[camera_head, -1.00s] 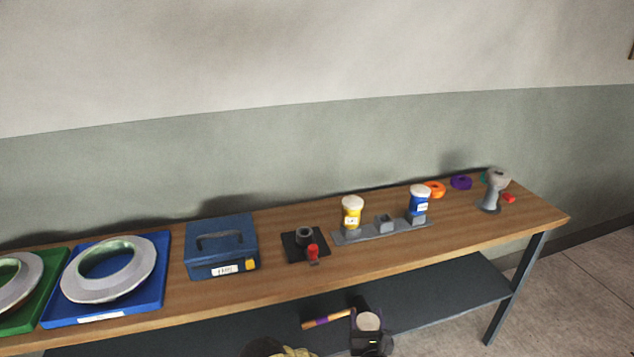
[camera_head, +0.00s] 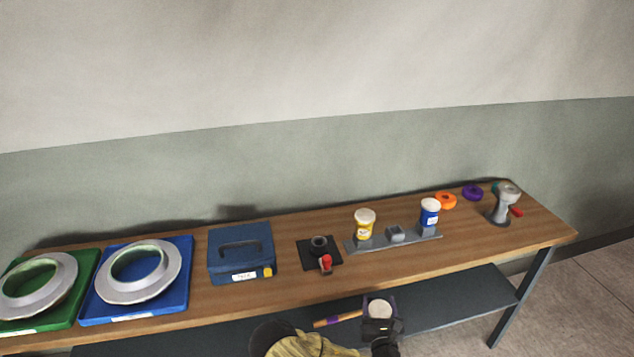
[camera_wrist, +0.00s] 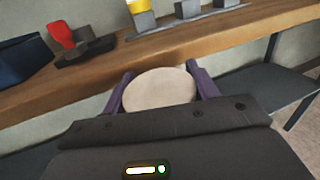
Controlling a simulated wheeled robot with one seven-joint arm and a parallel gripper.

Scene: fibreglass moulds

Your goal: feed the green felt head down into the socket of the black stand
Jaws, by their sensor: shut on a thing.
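The black stand (camera_head: 308,261) is a flat square plate on the bench with a short, dark, open-topped round socket (camera_head: 319,245) and a red clamp (camera_head: 326,263) in front. In the wrist view the black plate (camera_wrist: 88,52) and red clamp (camera_wrist: 62,35) show at upper left. My gripper (camera_head: 380,310) is in front of the bench edge, right of the stand and apart from it. It is shut on a round, pale-faced thing (camera_wrist: 160,88) between two purple fingers.
Left of the stand is a blue toolbox (camera_head: 240,255); further left are ring moulds on a blue tray (camera_head: 183,290) and a green tray. To the right are a grey rack (camera_head: 395,240) with yellow and blue jars, and a grey cup-topped stand (camera_head: 504,205). A lower shelf (camera_head: 455,300) runs beneath.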

